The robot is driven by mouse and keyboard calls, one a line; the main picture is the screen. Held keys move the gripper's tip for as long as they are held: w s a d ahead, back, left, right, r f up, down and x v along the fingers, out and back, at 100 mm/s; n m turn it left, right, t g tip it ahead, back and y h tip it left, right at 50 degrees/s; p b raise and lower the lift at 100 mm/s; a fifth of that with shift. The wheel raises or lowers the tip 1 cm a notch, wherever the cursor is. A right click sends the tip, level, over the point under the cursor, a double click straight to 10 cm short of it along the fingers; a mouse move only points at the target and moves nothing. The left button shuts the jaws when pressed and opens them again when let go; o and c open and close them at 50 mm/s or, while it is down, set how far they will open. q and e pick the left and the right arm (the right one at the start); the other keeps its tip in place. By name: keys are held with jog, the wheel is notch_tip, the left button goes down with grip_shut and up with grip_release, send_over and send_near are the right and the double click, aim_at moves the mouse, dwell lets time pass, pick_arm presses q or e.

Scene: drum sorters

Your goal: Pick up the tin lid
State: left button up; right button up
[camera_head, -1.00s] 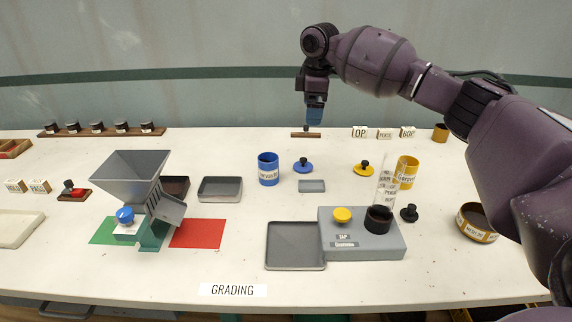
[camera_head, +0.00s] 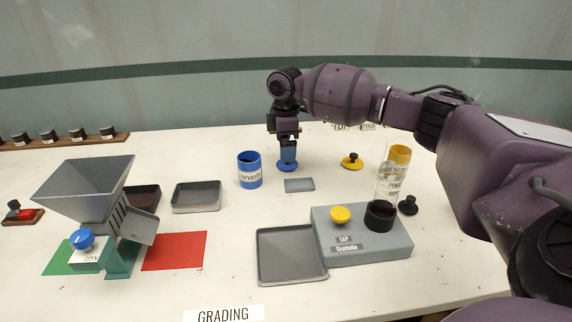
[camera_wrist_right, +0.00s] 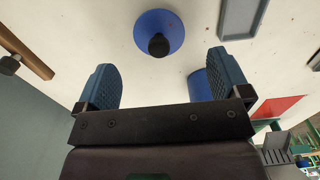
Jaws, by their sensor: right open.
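The blue tin lid (camera_head: 287,168) with a black knob lies flat on the table, right of the blue tin (camera_head: 249,172). My right gripper (camera_head: 287,152) is right above this lid in the head view and partly hides it. In the right wrist view the lid (camera_wrist_right: 158,22) and its black knob (camera_wrist_right: 159,45) lie beyond the fingertips, between the two blue fingers (camera_wrist_right: 165,80). The fingers are apart with nothing between them. The blue tin (camera_wrist_right: 200,86) is partly hidden behind one finger. A yellow lid (camera_head: 352,162) with a black knob lies further right. My left gripper is not in view.
A small grey tray (camera_head: 299,185) lies just in front of the blue lid. A grey tap base (camera_head: 392,248) carries a clear tube (camera_head: 388,185), with a yellow tin (camera_head: 400,154) behind. A hopper (camera_head: 84,188) and an empty tray (camera_head: 196,196) stand left.

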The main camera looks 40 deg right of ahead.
aim_at(284, 166)
jog(key=f, duration=0.2)
jog(key=f+b, duration=0.1)
jog(key=f, duration=0.1)
jog(key=shift+s+d+f, duration=0.1)
jog(key=shift+d+f, duration=0.05)
jog(key=shift+d, duration=0.05)
jog(key=shift+f, duration=0.3)
jog(key=shift+r, duration=0.1)
jog(key=c, duration=0.9)
jog(key=shift+c, duration=0.5)
